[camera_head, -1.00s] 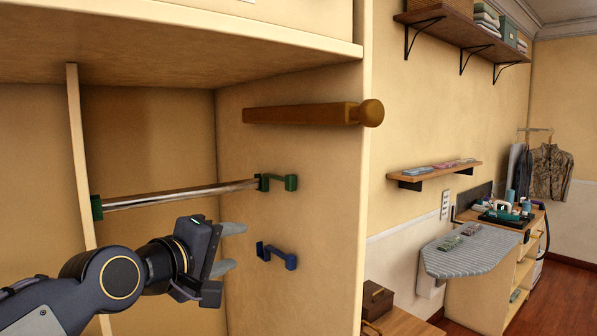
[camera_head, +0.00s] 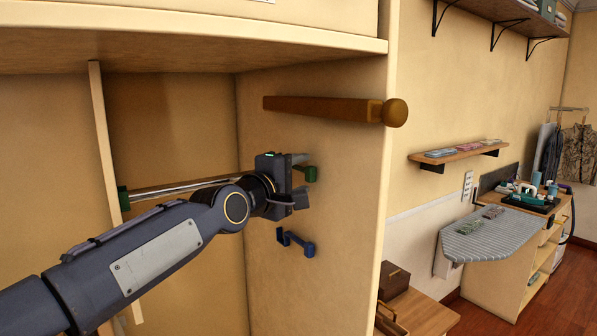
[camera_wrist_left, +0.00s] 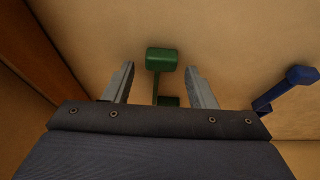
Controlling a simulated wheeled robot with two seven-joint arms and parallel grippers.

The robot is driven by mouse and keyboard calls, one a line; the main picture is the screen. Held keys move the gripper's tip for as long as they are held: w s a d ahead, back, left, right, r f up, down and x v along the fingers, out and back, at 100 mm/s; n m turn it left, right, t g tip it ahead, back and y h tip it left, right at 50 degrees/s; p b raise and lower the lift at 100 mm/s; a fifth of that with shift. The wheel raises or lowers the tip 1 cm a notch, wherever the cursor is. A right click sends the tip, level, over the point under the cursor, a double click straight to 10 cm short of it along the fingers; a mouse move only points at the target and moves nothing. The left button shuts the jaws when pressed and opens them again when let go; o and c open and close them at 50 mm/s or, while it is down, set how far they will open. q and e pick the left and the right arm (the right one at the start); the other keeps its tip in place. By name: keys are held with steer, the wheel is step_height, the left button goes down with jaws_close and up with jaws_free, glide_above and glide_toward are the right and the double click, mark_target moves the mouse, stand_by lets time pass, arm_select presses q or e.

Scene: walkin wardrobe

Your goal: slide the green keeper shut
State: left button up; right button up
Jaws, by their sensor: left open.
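The green keeper (camera_head: 309,173) is on the inner right wall of the closet, at the right end of the metal rod (camera_head: 160,190). My left gripper (camera_head: 301,178) is at the keeper and hides part of it and the rod's right end. In the left wrist view, the keeper's green knob (camera_wrist_left: 162,60) shows between the two spread fingers, with a gap on each side. More green (camera_wrist_left: 168,101) shows lower down, partly cut off by the gripper body. The left gripper is open and holds nothing. My right gripper is out of view.
A blue bracket (camera_head: 296,242) is on the same wall just below; it also shows at the right of the left wrist view (camera_wrist_left: 285,90). A wooden peg (camera_head: 330,109) juts out above. A thin upright divider (camera_head: 103,150) stands to the left.

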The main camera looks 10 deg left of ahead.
arm_select(q)
jaws_close()
steer(key=w+a+b, duration=0.2)
steer(key=w+a, duration=0.1)
steer(key=shift+b, duration=0.3)
stand_by(0.3)
jaws_free()
